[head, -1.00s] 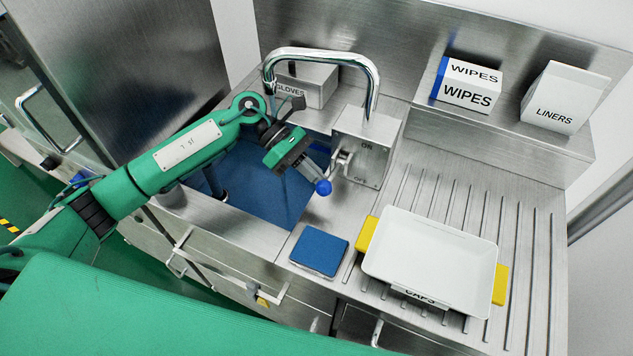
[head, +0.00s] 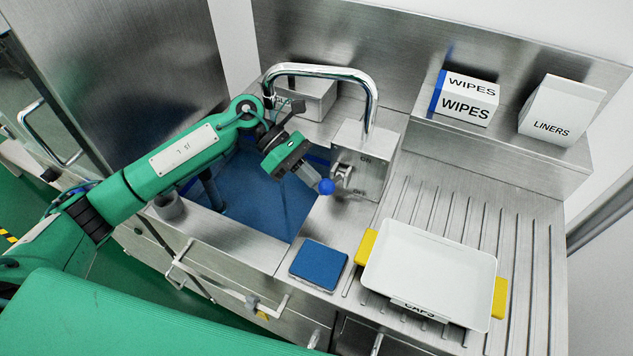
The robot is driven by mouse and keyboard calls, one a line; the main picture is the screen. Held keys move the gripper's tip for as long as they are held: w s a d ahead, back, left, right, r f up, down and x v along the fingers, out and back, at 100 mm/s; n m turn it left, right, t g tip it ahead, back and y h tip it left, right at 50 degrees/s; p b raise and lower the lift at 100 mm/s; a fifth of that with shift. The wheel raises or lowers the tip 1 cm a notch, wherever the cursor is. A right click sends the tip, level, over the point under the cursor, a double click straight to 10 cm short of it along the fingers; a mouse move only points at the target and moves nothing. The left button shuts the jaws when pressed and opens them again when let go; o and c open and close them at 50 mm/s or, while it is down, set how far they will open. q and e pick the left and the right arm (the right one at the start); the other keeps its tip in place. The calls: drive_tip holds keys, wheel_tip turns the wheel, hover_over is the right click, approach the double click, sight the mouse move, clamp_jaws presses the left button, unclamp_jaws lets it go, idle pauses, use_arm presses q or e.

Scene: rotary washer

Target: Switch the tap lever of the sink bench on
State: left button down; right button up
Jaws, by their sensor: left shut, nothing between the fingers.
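The tap lever has a blue ball end (head: 327,187) and a metal pivot on the left face of the steel tap box (head: 362,158). The box has an upper ON mark and a lower mark that is hard to read. The ball hangs slightly below the pivot, pointing toward me. My left gripper (head: 316,179) is shut and empty, its fingertips right at the ball, seemingly touching it; exact contact is hard to tell. The chrome spout (head: 322,70) arches above the blue-bottomed sink basin (head: 262,198). My right gripper is out of view.
A white tray (head: 428,270) with yellow handles sits on the ribbed drainboard. A blue pad (head: 318,262) lies left of it. The shelf holds the WIPES box (head: 466,104) and LINERS box (head: 558,112). A gloves box (head: 312,100) stands behind the spout.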

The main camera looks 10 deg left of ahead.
use_arm(q)
wheel_tip(320, 180, up, 18)
drive_tip(key=p, duration=0.4)
drive_tip(key=shift+f, duration=0.15)
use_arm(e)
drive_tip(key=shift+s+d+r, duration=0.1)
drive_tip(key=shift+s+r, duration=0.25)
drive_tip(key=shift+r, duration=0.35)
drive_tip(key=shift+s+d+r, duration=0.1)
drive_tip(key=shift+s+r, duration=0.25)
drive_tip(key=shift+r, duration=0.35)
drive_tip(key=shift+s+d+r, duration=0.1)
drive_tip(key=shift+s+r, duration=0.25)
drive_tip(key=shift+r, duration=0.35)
